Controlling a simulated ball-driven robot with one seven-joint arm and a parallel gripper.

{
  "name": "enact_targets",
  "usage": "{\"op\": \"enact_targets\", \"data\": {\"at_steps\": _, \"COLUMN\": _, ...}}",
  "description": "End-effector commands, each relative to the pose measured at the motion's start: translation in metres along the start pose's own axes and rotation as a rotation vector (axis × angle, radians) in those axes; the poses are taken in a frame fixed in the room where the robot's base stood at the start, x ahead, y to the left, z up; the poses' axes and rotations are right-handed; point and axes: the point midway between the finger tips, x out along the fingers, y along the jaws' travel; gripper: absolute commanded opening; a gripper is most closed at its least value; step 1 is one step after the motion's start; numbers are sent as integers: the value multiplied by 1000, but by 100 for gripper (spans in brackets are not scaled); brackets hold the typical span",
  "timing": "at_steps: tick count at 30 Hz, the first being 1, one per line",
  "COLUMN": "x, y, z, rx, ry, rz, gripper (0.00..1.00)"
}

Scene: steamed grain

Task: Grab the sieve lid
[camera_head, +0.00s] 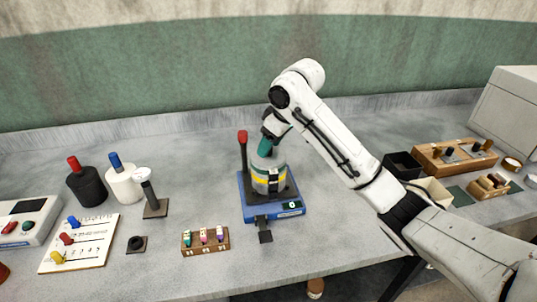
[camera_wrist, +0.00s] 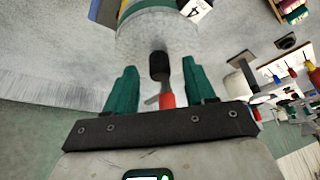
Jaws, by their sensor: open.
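The sieve lid (camera_head: 266,160) is a pale grey disc on top of the round sieve stack (camera_head: 262,184), which has a yellow band. The stack stands on a blue shaker base (camera_head: 290,211). In the wrist view the lid (camera_wrist: 140,32) shows at the top, with its black knob (camera_wrist: 160,66) between my gripper's green fingers in the picture. My gripper (camera_wrist: 158,72) is open, its fingers apart on both sides of the knob with gaps visible. In the head view my gripper (camera_head: 268,145) is just above the lid and hides the knob.
A red-topped post (camera_head: 242,137) rises from the shaker base close beside my gripper. Black and white jars (camera_head: 122,188) stand at left. A rack of small coloured pieces (camera_head: 205,241) lies in front. Open boxes (camera_head: 402,165) and a wooden tray (camera_head: 452,165) are at right.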

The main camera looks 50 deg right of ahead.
Motion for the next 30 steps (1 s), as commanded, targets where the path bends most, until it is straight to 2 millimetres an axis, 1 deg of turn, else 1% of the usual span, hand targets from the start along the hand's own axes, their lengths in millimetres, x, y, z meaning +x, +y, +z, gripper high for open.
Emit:
{"op": "enact_targets", "data": {"at_steps": 7, "x": 2, "y": 0, "z": 0, "rx": 0, "ry": 0, "rz": 0, "gripper": 54}}
{"op": "enact_targets", "data": {"at_steps": 8, "x": 2, "y": 0, "z": 0, "rx": 0, "ry": 0, "rz": 0, "gripper": 53}}
{"op": "enact_targets", "data": {"at_steps": 24, "x": 2, "y": 0, "z": 0, "rx": 0, "ry": 0, "rz": 0, "gripper": 1}}
{"op": "enact_targets", "data": {"at_steps": 30, "x": 2, "y": 0, "z": 0, "rx": 0, "ry": 1, "rz": 0, "gripper": 0}}
